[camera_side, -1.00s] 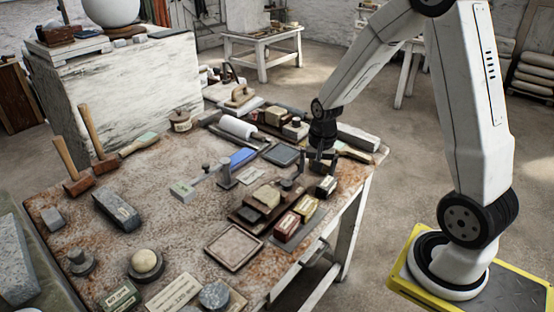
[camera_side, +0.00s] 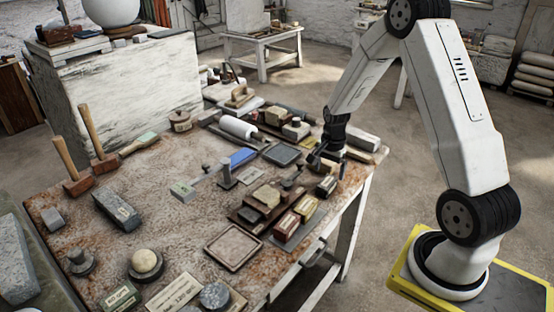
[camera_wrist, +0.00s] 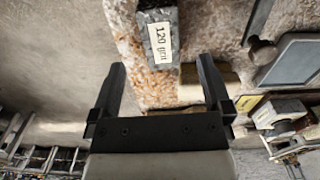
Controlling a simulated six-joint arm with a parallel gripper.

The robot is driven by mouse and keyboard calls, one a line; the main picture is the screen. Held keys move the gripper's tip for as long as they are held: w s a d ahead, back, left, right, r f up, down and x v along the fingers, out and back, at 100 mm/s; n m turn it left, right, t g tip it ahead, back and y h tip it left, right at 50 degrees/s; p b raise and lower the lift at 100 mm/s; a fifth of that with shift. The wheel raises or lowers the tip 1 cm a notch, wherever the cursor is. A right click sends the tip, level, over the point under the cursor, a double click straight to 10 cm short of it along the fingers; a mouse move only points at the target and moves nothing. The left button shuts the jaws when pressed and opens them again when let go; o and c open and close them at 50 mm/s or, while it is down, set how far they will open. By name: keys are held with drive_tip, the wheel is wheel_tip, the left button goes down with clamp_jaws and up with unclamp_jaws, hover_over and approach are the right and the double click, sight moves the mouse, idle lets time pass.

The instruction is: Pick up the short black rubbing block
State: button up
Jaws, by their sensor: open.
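The short black rubbing block (camera_side: 327,186) lies near the right edge of the worktable in the side view. It appears to be the dark block with a white "120 grit" label (camera_wrist: 159,35) at the top of the wrist view, its far end cut off by the frame. My gripper (camera_side: 325,162) is low over the table, just behind the block. In the wrist view my gripper (camera_wrist: 162,75) is open with nothing held; the block lies beyond the fingertips, between their lines. Contact with the table cannot be told.
A dark framed plate (camera_wrist: 293,60) is to the right in the wrist view; bare floor lies left.

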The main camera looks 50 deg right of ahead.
sight(327, 181)
drive_tip(key=shift+f, duration=0.2)
drive_tip(key=shift+f, duration=2.55)
drive_tip(key=shift+w, duration=0.1)
clamp_jaws()
